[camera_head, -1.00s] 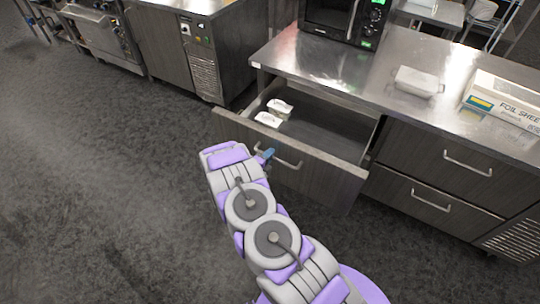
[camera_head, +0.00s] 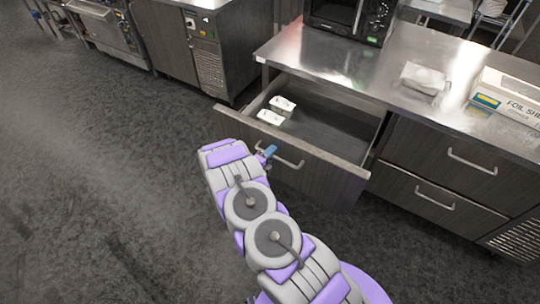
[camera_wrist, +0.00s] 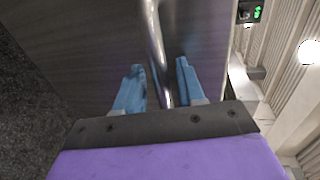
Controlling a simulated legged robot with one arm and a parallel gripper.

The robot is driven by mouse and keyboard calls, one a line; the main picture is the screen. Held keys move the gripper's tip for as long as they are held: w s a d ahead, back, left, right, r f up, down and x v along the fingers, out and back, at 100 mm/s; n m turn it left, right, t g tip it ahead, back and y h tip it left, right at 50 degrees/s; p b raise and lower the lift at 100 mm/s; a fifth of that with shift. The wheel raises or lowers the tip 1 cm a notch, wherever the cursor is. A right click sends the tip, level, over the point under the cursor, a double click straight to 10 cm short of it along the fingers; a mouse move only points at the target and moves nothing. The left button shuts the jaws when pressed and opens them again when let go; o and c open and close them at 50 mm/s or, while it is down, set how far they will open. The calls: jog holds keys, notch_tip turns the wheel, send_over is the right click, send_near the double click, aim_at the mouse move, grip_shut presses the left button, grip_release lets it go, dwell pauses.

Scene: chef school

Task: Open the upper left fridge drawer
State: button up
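The upper left drawer (camera_head: 318,164) under the steel counter is pulled well out, and its inside shows. Its bar handle (camera_head: 290,161) is on the front face; in the wrist view the handle (camera_wrist: 157,50) runs between my fingers. My gripper (camera_head: 268,152) is at the left end of the handle, mostly hidden behind my arm in the head view. In the wrist view my gripper (camera_wrist: 160,82) has its two blue fingers apart, either side of the handle, with gaps visible. Two small white containers (camera_head: 283,104) (camera_head: 270,117) sit in the drawer's left part.
The counter (camera_head: 340,68) carries a microwave (camera_head: 348,18), a white container (camera_head: 424,78) and a foil box (camera_head: 508,95). Closed drawers (camera_head: 450,158) are on the right. Another steel unit (camera_head: 205,45) stands at the back left. The dark floor (camera_head: 90,190) on the left is clear.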

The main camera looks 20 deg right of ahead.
jog(key=shift+s+a+r, duration=0.1)
jog(key=shift+s+a, duration=0.05)
jog(key=shift+a, duration=0.25)
jog(key=p+v, duration=0.2)
jog(key=v, duration=1.4)
jog(key=shift+s+a, duration=0.2)
jog(key=shift+s, duration=0.05)
